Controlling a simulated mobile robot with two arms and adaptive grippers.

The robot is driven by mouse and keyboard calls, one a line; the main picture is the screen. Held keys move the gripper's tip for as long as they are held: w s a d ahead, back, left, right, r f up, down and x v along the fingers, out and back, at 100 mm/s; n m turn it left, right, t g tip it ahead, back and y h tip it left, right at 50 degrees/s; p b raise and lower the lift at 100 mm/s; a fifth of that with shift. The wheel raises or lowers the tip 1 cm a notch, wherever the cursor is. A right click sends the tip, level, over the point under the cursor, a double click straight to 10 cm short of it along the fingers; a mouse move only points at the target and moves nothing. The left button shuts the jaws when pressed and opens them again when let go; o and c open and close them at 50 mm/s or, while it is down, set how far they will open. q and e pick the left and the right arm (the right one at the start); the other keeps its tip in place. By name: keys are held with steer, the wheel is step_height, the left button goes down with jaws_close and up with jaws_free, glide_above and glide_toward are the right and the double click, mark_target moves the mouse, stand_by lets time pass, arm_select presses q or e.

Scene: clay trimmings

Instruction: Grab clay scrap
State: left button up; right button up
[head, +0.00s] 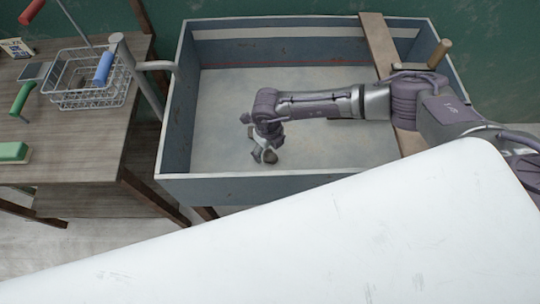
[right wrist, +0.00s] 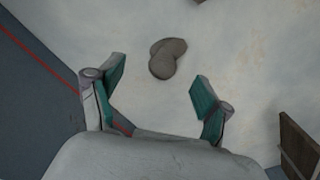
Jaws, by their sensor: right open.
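A grey-brown clay scrap (right wrist: 167,58), looking like two rounded lobes pressed together, lies on the pale floor of the bin in the right wrist view. My right gripper (right wrist: 160,95) is open, and the scrap lies beyond its fingertips, roughly centred between them, with nothing held. In the head view my right gripper (head: 264,154) reaches down inside the bin, left of its middle. The scrap is mostly hidden there by the fingers. My left gripper is not in view.
The grey-blue walled bin (head: 240,188) has a wooden plank (head: 378,45) across its right side. A wooden table (head: 80,155) at left carries a wire basket (head: 75,97) and tools. A dark piece shows at the wrist view's top edge (right wrist: 200,1). A white surface (head: 300,250) fills the foreground.

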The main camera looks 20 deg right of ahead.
mark_target(270, 155)
steer(key=f, duration=0.5)
steer(key=shift+w+d, duration=0.2)
steer(key=shift+d, duration=0.1)
steer(key=c, duration=1.3)
